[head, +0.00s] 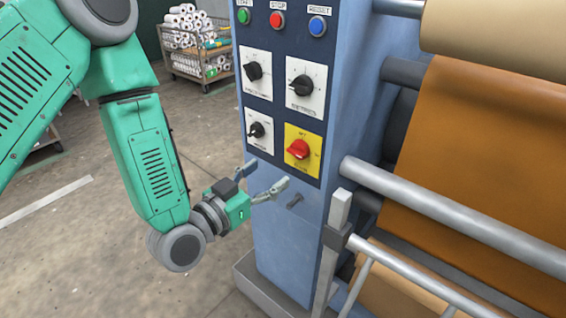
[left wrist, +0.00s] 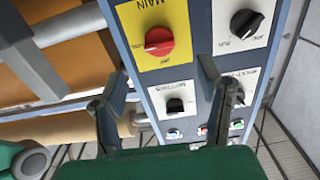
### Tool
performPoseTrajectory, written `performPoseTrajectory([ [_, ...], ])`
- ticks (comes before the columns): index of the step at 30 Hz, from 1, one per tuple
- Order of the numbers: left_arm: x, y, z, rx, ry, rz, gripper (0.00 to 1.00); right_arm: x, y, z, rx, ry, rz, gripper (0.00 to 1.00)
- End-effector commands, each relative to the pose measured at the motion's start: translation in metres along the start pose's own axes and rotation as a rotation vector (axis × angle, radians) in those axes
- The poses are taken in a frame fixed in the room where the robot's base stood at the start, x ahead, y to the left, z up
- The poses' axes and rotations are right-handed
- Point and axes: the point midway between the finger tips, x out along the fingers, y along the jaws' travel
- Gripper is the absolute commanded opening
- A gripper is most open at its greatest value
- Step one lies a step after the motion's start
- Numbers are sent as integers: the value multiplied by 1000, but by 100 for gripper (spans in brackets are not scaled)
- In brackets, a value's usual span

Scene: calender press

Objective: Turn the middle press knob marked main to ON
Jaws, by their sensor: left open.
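The knob marked MAIN is a red rotary knob (head: 299,149) on a yellow plate (head: 290,167), lower right of the knobs on the blue press panel. The red knob also shows upside down in the left wrist view (left wrist: 158,41), with the word MAIN beside it. I cannot tell which mark it points to. My left gripper (head: 268,178) is open and empty, low in front of the panel, below the red knob and apart from it. In the left wrist view its two fingers (left wrist: 168,82) stand spread, with the panel beyond them. My right gripper is not in view.
Black knobs on white plates sit close by, at the left (head: 257,130) and above (head: 302,85). Coloured buttons (head: 277,19) line the panel's top. Steel rollers (head: 450,215) and a rail reach out at the right.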

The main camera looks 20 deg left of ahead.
Motion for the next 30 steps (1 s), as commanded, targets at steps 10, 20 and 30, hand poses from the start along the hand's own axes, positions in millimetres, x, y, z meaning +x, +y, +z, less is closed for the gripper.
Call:
performPoseTrajectory([
  [10, -27, 0, 1, 0, -2, 0, 60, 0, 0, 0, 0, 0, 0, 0],
  [20, -27, 0, 1, 0, -1, 0, 60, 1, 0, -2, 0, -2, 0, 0],
  [30, -55, 13, 90, -39, -360, 26, 60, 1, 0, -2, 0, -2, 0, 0],
])
